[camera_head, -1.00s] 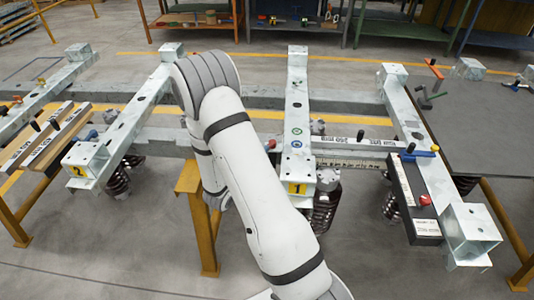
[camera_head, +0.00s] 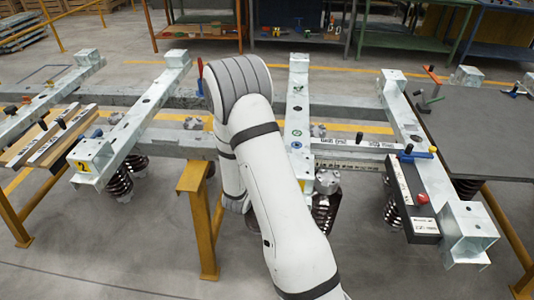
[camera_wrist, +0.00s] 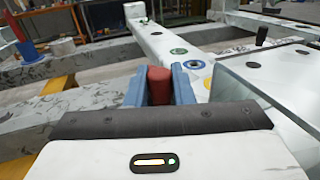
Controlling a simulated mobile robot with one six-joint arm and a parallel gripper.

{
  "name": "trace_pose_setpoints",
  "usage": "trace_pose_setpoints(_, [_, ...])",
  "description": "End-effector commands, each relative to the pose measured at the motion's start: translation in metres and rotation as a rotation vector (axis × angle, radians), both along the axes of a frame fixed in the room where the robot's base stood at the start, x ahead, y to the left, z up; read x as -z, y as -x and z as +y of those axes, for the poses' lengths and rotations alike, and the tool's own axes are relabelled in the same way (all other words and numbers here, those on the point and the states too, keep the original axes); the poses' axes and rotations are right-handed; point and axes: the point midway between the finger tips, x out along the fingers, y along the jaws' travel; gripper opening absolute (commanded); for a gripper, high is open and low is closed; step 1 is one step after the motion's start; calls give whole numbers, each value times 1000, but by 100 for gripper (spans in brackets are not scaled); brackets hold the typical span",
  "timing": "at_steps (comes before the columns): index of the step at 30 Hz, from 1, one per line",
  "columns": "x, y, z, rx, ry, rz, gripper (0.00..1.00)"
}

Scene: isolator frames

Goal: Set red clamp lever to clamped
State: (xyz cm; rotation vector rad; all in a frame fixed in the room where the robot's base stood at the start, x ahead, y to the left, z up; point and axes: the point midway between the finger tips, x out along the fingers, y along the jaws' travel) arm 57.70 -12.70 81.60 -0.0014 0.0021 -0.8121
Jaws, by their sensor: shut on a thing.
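A red lever handle (camera_wrist: 158,84) stands between the two blue fingers of my gripper (camera_wrist: 159,88) in the wrist view. The fingers are shut on it, one on each side, and only its upper end shows. Its pivot and lower part are hidden behind the fingers and the gripper body. In the head view my arm hides both my gripper and this lever, beside the middle pale metal beam (camera_head: 297,100). I cannot tell the lever's angle from these frames.
Another red-and-blue lever (camera_head: 200,78) stands upright left of my arm; it also shows in the wrist view (camera_wrist: 23,42). At right are a black box with a red knob (camera_head: 422,198) and an orange-handled clamp (camera_head: 432,75). A yellow post (camera_head: 205,230) stands near my arm.

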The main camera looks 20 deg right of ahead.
Motion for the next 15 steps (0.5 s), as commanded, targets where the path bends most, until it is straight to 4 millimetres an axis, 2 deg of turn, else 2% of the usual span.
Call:
trace_pose_setpoints(5, [1, 1, -2, 7, 1, 2, 0])
trace_pose_setpoints(6, [1, 1, -2, 6, 1, 2, 24])
trace_pose_setpoints(12, [0, 0, -1, 2, 1, -1, 41])
trace_pose_setpoints(15, [0, -1, 0, 0, 1, -1, 41])
